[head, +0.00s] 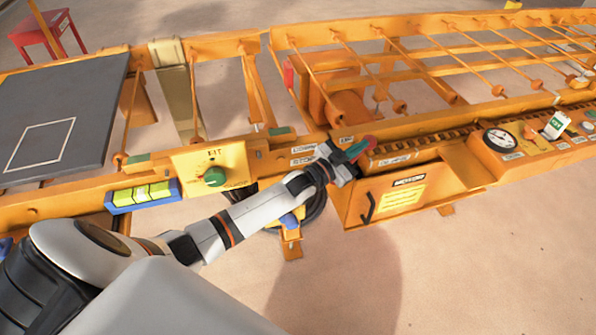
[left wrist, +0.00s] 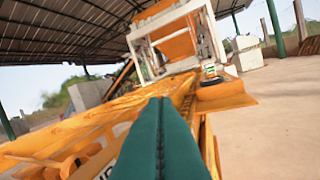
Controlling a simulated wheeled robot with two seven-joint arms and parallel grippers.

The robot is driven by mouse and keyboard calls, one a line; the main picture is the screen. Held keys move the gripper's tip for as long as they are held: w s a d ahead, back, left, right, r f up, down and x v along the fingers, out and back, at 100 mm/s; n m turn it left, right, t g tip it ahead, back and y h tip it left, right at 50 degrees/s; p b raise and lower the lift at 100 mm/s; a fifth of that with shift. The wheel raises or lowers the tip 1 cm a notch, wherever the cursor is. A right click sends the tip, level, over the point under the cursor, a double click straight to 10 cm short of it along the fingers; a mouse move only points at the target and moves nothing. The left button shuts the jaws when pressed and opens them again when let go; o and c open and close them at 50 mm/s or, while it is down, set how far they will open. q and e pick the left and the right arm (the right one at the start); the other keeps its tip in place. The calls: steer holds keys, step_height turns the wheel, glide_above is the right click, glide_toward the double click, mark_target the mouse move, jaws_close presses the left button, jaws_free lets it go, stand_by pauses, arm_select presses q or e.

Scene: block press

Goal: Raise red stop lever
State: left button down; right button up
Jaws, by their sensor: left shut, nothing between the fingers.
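The left wrist view shows the shut teal fingers (left wrist: 160,140) pointing along the machine, and no red lever there. My right gripper is in neither view.
Below the red piece is an orange box (head: 405,190) with a black handle and yellow label. A yellow panel with a green knob (head: 214,176) is to the left. A gauge (head: 500,140) sits at the right. Another red piece (head: 289,72) is on the frame. The front floor is clear.

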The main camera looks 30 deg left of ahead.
arm_select(q)
steer(key=shift+d, duration=0.1)
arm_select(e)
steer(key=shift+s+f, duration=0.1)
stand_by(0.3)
arm_select(q)
steer(key=p+v, duration=0.1)
steer(key=v, duration=1.1)
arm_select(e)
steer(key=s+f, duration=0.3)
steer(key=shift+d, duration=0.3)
